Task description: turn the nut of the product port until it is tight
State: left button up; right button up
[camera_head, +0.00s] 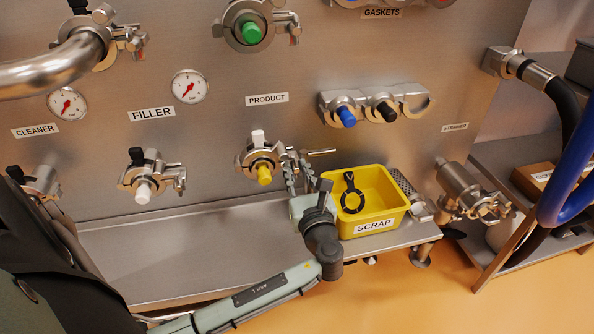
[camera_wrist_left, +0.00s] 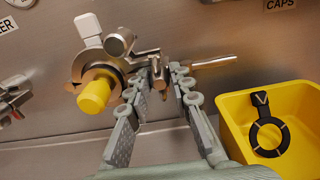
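The product port (camera_head: 250,156) is a steel clamp on the panel under the PRODUCT label, with a yellow plug (camera_head: 264,175) and a white tab on top. In the left wrist view the nut (camera_wrist_left: 157,72) stands on the clamp's right side, and a steel rod (camera_wrist_left: 214,62) points right behind my fingers. My left gripper (camera_head: 299,165) is at the right side of the port; in the wrist view its fingers (camera_wrist_left: 155,82) are spread, one on either side of the nut. Gaps show between fingers and nut; contact is not clear. My right gripper is in neither view.
A yellow SCRAP bin (camera_head: 375,226) with a black ring-shaped part (camera_head: 351,195) stands on the shelf (camera_head: 170,240), close right of my gripper. Blue and black caps (camera_head: 346,115) are on a rack above. The filler port (camera_head: 143,175) is at the left.

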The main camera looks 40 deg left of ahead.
pick_arm(q)
jog(key=shift+o, duration=0.3)
jog(key=shift+a+r, duration=0.15)
jog(key=shift+r, duration=0.05)
jog(key=v, duration=0.9)
jog(key=shift+f, duration=0.2)
